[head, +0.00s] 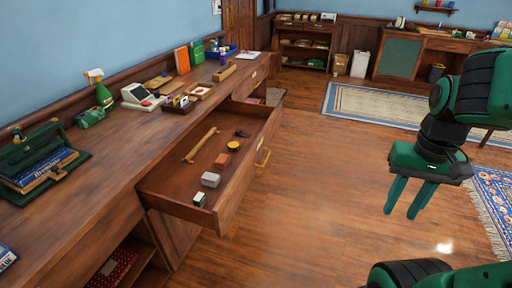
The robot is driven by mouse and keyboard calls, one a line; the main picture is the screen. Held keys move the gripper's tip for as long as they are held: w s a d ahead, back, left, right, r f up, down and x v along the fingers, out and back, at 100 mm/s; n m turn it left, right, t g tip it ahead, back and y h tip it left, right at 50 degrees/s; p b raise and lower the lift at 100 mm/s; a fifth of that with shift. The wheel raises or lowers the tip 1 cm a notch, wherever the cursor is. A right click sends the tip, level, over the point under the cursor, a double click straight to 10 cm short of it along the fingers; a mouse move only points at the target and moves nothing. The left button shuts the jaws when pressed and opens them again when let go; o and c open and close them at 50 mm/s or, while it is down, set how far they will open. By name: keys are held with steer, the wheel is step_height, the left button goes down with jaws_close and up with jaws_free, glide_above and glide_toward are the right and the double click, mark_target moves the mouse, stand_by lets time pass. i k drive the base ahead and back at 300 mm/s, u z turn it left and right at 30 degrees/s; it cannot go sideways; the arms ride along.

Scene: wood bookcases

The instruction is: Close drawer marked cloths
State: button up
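A wooden drawer (232,206) in the long wooden cabinet on the left is pulled far out. Its front has a brass handle (263,158) and a small pale label that I cannot read, so I cannot tell whether it is the cloths drawer. Inside lie a wooden-handled tool (201,145), a yellow round item (233,146), a reddish-brown block (222,160), a grey block (210,180) and other small items. My gripper (404,214) hangs to the right of the drawer, well apart from it. Its two green fingers point down, apart and empty.
Open shelves sit below, at lower left. The wooden floor (310,190) between drawer and gripper is clear. Rugs (372,105) lie behind and right.

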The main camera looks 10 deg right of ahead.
mark_target(171, 187)
steer(key=i, duration=0.9)
steer(key=z, duration=0.1)
